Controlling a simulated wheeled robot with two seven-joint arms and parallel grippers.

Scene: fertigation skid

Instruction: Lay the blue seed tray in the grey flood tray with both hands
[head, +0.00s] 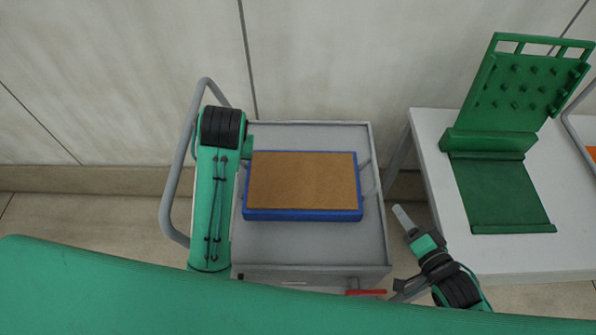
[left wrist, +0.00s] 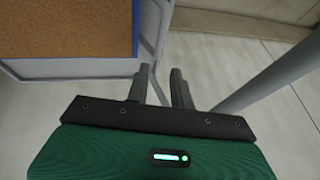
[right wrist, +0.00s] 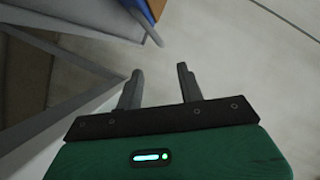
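The blue seed tray (head: 302,214), filled with a flat brown layer (head: 300,180), lies on the grey trolley top (head: 300,250). Its corner shows in the left wrist view (left wrist: 135,28) and right wrist view (right wrist: 135,8). My left gripper (left wrist: 158,76) is open and empty, just off the tray's left side; my forearm hides its fingers in the head view. My right gripper (head: 401,214) is open and empty, right of the trolley and apart from the tray; its two fingers show in the right wrist view (right wrist: 160,72). I cannot make out a separate grey flood tray.
A white table (head: 500,255) at the right carries a green stand with a pegged upright panel (head: 520,95). The trolley's curved handle (head: 172,190) is at the left. A gap separates trolley and table. A pale wall stands behind.

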